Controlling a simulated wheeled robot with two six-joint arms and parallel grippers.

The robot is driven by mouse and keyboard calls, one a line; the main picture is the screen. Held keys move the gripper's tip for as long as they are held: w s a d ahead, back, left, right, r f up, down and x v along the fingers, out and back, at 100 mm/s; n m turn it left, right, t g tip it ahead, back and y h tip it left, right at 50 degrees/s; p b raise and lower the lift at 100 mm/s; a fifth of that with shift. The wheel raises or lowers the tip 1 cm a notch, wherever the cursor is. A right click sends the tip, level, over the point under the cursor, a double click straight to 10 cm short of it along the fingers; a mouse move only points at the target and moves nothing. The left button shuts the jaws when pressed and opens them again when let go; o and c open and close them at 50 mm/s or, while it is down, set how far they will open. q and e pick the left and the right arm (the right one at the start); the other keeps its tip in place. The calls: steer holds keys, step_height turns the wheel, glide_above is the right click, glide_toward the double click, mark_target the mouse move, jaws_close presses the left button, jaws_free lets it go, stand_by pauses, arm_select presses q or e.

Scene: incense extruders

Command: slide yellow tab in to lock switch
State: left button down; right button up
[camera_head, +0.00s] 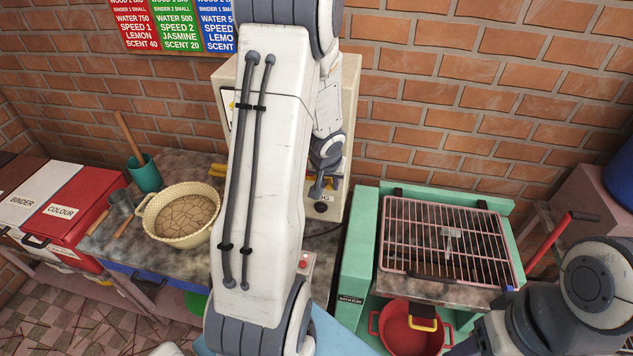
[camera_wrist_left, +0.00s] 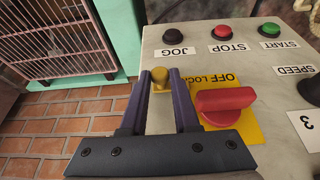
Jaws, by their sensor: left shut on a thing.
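The yellow tab (camera_wrist_left: 160,76) is a small round knob at the left of the yellow lock plate (camera_wrist_left: 238,138). My left gripper (camera_wrist_left: 163,84) is shut on it, with a dark fingertip on each side. The red switch handle (camera_wrist_left: 225,103) sits to the right of the tab on the plate and lies roughly sideways. The plate's label reads upside down, "OFF LOCK". In the head view my left arm crosses the middle and hides the tab and the switch. My right gripper is out of view; only part of my right arm shows at the lower right.
Black JOG (camera_wrist_left: 172,35), red STOP (camera_wrist_left: 222,30) and green START (camera_wrist_left: 269,30) buttons line the panel, with a black speed knob (camera_wrist_left: 311,90) at right. A green mixer with a wire grid (camera_head: 445,235) stands right of the panel. A woven bowl (camera_head: 182,215) is at left.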

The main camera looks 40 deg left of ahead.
arm_select(q)
steer(key=shift+s+a, duration=0.15)
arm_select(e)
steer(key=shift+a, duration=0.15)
arm_select(q)
steer(key=c, duration=0.8)
jaws_free()
steer(key=shift+o, duration=0.6)
steer(key=shift+s+a, duration=0.1)
steer(key=shift+a, duration=0.05)
